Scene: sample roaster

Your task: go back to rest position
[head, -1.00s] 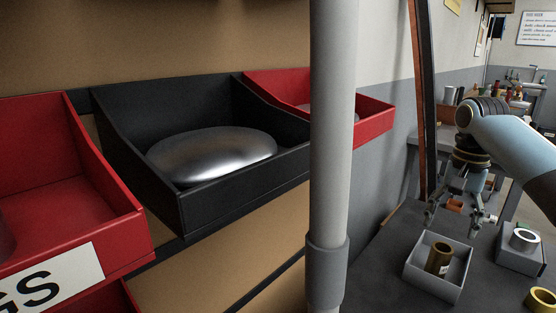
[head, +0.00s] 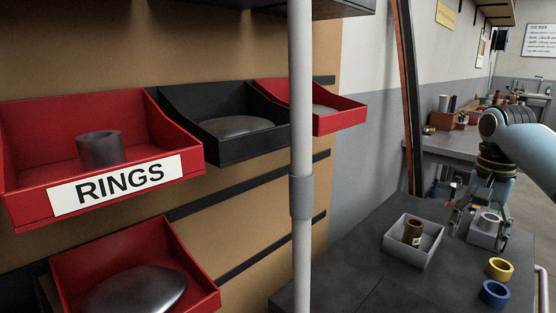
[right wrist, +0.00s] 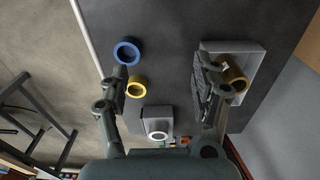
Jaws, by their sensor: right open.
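My right gripper (head: 480,222) is open and empty at the far right of the head view. It hangs above the dark bench, near a grey block (head: 482,238) with a silver ring (head: 488,222). In the right wrist view my right gripper (right wrist: 163,72) has its fingers spread wide, with the silver ring (right wrist: 157,134) and block lower down between them. One finger overlaps the open grey box (right wrist: 240,50) with a brass cylinder (right wrist: 232,75) in it. My left gripper is out of view.
A yellow ring (head: 500,269) and a blue ring (head: 495,293) lie on the bench (head: 370,275). A grey pole (head: 301,120) stands before the wall bins. The red RINGS bin (head: 30,190) holds a dark ring (head: 99,150). A black bin (head: 240,150) is beside it.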

